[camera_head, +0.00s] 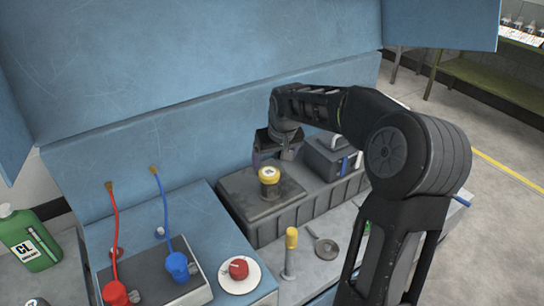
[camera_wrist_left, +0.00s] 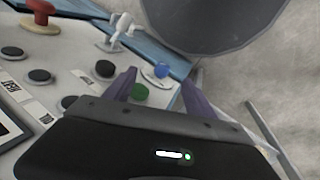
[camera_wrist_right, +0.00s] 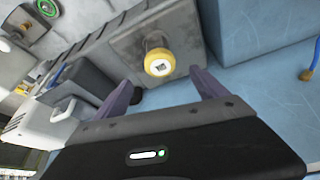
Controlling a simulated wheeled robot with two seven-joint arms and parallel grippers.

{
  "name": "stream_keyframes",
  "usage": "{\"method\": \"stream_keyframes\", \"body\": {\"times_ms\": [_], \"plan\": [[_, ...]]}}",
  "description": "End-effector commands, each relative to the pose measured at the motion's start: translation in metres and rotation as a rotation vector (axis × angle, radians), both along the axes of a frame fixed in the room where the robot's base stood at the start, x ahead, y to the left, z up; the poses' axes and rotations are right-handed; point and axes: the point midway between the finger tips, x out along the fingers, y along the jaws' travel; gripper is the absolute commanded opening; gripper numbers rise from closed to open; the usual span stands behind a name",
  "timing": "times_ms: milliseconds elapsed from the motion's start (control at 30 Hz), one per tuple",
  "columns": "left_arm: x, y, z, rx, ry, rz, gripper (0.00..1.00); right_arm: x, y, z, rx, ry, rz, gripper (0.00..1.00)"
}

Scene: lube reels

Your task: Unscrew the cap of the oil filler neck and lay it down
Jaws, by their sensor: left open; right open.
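The yellow filler cap (camera_head: 269,174) sits upright on the oil filler neck, on a grey metal block (camera_head: 240,192). In the right wrist view the cap (camera_wrist_right: 159,62) is just beyond my fingertips, between their lines, with its marked top facing the camera. My right gripper (camera_head: 275,150) is open and empty behind and above the cap in the head view, apart from it. Its two purple fingers show in the right wrist view (camera_wrist_right: 162,85). My left gripper (camera_wrist_left: 160,80) is open and empty above a panel of buttons and is not in the head view.
A yellow-topped post (camera_head: 291,240) and a round grey dish (camera_head: 326,248) stand in front of the block. A red knob (camera_head: 238,268) sits on a white disc. Red (camera_head: 115,225) and blue hoses (camera_head: 165,215) rise at left. A green jug (camera_head: 28,240) stands far left.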

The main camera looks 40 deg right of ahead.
Motion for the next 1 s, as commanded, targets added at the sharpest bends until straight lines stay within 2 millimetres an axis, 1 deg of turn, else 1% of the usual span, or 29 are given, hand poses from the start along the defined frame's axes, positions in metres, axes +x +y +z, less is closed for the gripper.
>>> {"method": "stream_keyframes", "body": {"times_ms": [167, 500, 600, 767, 1000], "plan": [[0.000, 0.000, 0.003, 0.001, 0.000, 0.000, 0.64, 0.004, -0.001, -0.011, 0.001, 0.004, 0.001, 0.82], [-0.001, 0.001, 0.013, 0.003, 0.004, 0.002, 0.64, 0.021, -0.007, -0.055, 0.002, 0.003, 0.000, 0.82], [-0.002, 0.001, 0.015, 0.004, 0.006, 0.002, 0.64, 0.025, -0.009, -0.064, 0.002, 0.003, 0.000, 0.82], [-0.002, 0.001, 0.015, 0.004, 0.006, 0.002, 0.64, 0.028, -0.010, -0.071, 0.000, 0.000, 0.000, 0.82], [-0.002, 0.001, 0.015, 0.004, 0.006, 0.002, 0.64, 0.028, -0.010, -0.072, 0.000, 0.000, 0.000, 0.81]]}}
